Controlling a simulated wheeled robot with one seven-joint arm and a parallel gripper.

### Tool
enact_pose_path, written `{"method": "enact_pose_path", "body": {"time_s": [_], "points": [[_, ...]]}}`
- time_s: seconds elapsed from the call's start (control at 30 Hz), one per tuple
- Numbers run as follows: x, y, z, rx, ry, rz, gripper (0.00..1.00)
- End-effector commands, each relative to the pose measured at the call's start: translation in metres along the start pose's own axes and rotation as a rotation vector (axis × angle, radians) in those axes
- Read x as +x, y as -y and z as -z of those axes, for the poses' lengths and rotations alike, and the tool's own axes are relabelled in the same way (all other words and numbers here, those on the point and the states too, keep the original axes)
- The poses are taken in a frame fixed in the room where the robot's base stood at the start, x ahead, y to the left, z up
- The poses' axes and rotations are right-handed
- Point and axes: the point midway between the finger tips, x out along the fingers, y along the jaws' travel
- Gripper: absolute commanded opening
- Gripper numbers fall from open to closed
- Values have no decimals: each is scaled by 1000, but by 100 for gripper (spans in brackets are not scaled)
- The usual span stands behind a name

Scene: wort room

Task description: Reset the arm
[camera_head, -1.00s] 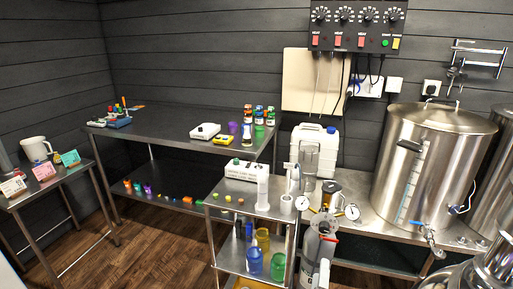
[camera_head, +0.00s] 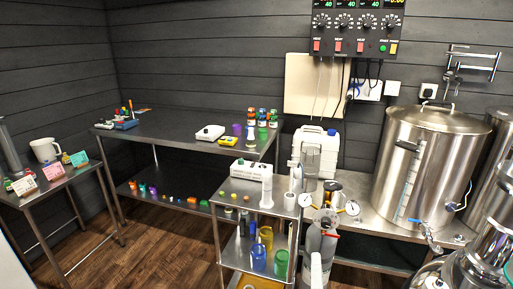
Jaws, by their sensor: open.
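My gripper and arm do not show in the head view, so the gripper's pose and what is near it are hidden from me. No object named by the task can be picked out here.
A steel cart (camera_head: 229,211) with bottles stands in the middle, beside a gas cylinder (camera_head: 318,243) with gauges. A long steel table (camera_head: 175,129) is behind left, a small table (camera_head: 70,177) at left. A large kettle (camera_head: 425,160) stands right. Wooden floor (camera_head: 165,250) is open at left.

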Motion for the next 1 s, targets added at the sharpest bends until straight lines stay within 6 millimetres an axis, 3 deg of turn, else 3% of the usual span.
{"method": "enact_pose_path", "body": {"time_s": [0.27, 0.7, 1.0], "points": [[-59, 20, 22, -312, 78, 88, 55], [-222, 46, 74, -950, 242, 133, 55], [-322, 74, 105, -1250, 358, 66, 55]]}}
